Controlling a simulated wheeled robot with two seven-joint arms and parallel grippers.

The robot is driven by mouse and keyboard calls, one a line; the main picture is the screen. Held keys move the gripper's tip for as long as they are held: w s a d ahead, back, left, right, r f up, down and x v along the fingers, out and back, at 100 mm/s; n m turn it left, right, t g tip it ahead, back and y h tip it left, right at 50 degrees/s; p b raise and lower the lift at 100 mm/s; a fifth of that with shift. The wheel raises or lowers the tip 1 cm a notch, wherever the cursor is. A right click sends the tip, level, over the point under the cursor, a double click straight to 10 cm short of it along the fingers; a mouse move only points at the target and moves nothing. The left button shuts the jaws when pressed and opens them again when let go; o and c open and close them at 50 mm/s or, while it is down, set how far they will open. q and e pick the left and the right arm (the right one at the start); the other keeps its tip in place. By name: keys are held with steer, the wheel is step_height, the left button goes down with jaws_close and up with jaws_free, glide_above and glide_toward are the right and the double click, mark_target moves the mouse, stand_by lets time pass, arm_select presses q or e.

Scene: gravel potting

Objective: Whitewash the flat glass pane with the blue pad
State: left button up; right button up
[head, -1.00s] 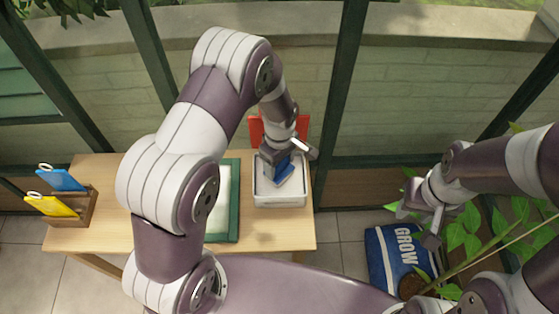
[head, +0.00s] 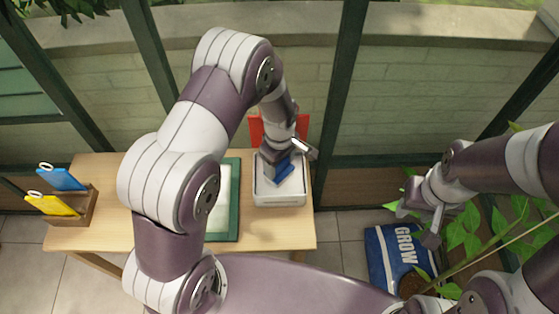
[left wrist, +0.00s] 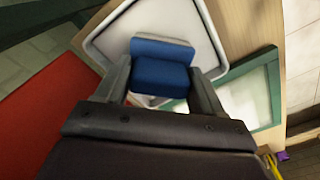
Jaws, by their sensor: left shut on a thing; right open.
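My left gripper (head: 273,160) is shut on the blue pad (head: 284,171). The pad also shows between the fingers in the left wrist view (left wrist: 160,75). The gripper holds it over or in a white tray (head: 280,200) on the table; I cannot tell whether the pad touches the tray's floor. The flat glass pane (head: 223,200) lies in a green frame (head: 234,170) left of the tray, partly hidden behind my left arm. The pane looks whitish. My right gripper (head: 422,215) is open and empty, right of the table.
A wooden holder (head: 82,213) with a blue tool (head: 60,179) and a yellow tool (head: 52,206) stands at the table's left. A red panel (head: 256,130) stands behind the tray.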

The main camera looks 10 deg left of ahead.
stand_by(0.4)
arm_select(q)
step_height(320, 180, up, 7)
steer(key=p, duration=0.6)
steer(key=shift+f, duration=0.1)
stand_by(0.6)
